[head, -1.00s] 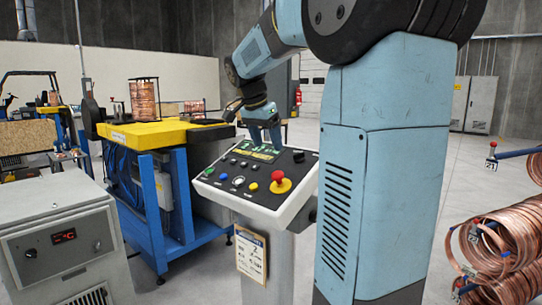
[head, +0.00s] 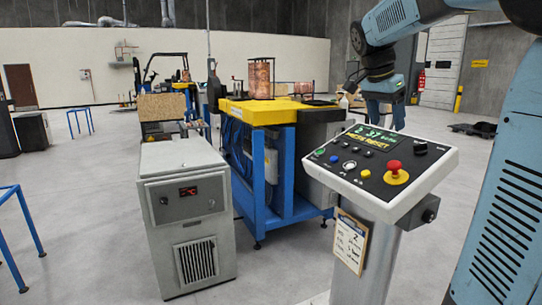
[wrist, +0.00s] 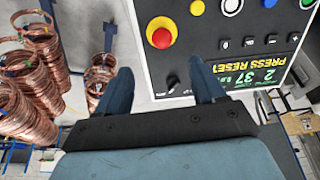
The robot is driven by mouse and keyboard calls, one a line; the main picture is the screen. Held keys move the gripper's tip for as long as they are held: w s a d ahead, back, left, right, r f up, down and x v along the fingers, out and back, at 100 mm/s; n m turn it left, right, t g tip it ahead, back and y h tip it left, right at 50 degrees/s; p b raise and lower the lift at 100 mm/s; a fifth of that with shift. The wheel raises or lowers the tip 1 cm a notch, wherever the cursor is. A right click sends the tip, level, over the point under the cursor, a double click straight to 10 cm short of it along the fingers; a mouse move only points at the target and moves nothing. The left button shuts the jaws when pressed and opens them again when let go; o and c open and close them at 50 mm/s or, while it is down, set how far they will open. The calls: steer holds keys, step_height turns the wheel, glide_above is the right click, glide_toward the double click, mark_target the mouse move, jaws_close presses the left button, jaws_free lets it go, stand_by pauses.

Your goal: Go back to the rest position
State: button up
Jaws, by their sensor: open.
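My gripper (head: 384,112) hangs from my blue arm at the right, fingers down, over the back edge of the control panel (head: 350,184) in the head view. In the wrist view my gripper (wrist: 160,72) shows two dark blue fingers standing apart with nothing between them. The panel's screen (head: 372,138) reads "PRESS RESET" and also shows in the wrist view (wrist: 262,85). A red mushroom button on a yellow base (head: 396,172) sits on the panel's right part. It also shows in the wrist view (wrist: 161,33). I cannot tell whether the fingers touch the panel.
A grey cabinet with a red readout (head: 190,235) stands left of the panel post. Behind it is a blue-framed machine with a yellow top (head: 262,112) carrying a copper coil (head: 260,78). Copper coils (wrist: 30,75) hang at the wrist view's left. The floor at left is mostly open.

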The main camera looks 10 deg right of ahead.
steer(key=s+a+f+n+t+y, duration=0.1)
steer(key=s+a+f+n, duration=0.3)
steer(key=s, duration=0.3)
steer(key=s+a+f+n+t+y, duration=0.1)
steer(key=s+a+f+n, duration=0.3)
steer(key=s, duration=0.4)
steer(key=s+a+f+n+t+y, duration=0.2)
steer(key=s+a+f+n, duration=0.2)
steer(key=s, duration=0.3)
steer(key=shift+s+a+f+n, duration=0.4)
steer(key=shift+f+n, duration=0.3)
steer(key=shift+f, duration=0.2)
steer(key=shift+c, duration=0.3)
